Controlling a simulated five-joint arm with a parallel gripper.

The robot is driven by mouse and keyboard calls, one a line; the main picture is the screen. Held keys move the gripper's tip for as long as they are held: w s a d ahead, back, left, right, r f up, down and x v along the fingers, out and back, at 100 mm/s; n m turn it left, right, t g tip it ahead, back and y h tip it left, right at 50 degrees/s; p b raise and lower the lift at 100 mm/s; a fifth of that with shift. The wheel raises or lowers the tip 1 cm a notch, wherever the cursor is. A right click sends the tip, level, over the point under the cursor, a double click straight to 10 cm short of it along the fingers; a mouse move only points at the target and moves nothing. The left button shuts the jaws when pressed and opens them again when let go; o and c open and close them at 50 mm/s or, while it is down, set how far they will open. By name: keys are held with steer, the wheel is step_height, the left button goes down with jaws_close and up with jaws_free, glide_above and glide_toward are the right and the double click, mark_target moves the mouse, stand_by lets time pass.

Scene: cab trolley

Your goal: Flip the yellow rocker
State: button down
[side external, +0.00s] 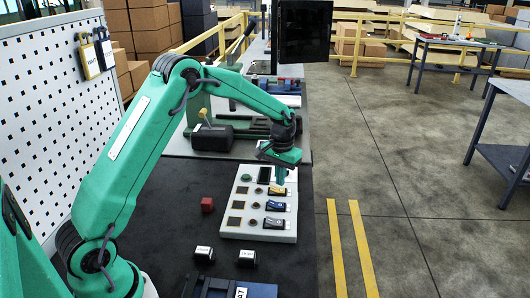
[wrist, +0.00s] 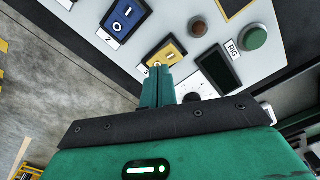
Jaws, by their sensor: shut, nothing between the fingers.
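A white control panel (side external: 240,233) lies on the dark bench top. Its yellow rocker (side external: 277,191) is the top one in a column of rockers in the side view. In the wrist view the yellow rocker (wrist: 166,52) sits in a dark frame beside a label "3". My gripper (side external: 281,182) is shut and empty, pointing down at the yellow rocker's upper end. In the wrist view my gripper's fingertips (wrist: 158,72) overlap the rocker's near edge and hide part of it. I cannot tell whether they touch it.
A blue rocker (wrist: 124,17) labelled 2 is next to the yellow one. A green button (wrist: 253,39), a brown button (wrist: 198,28) and a dark display (wrist: 222,70) are also close. A red cube (side external: 207,204) stands left of the panel.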

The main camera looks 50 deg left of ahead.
mark_target(280, 190)
step_height(280, 190, up, 5)
steer(key=shift+r, duration=0.15)
stand_by(0.7)
steer(key=s+d+r+m+t, duration=0.1)
steer(key=s+d+r+t, duration=0.3)
steer(key=s+r, duration=1)
steer(key=s+d+m+t, duration=0.1)
steer(key=s+d+m, duration=0.1)
steer(key=s, duration=1.4)
steer(key=shift+s+d+f+t, duration=0.15)
steer(key=shift+d+f+t, duration=0.15)
steer(key=shift+d, duration=0.4)
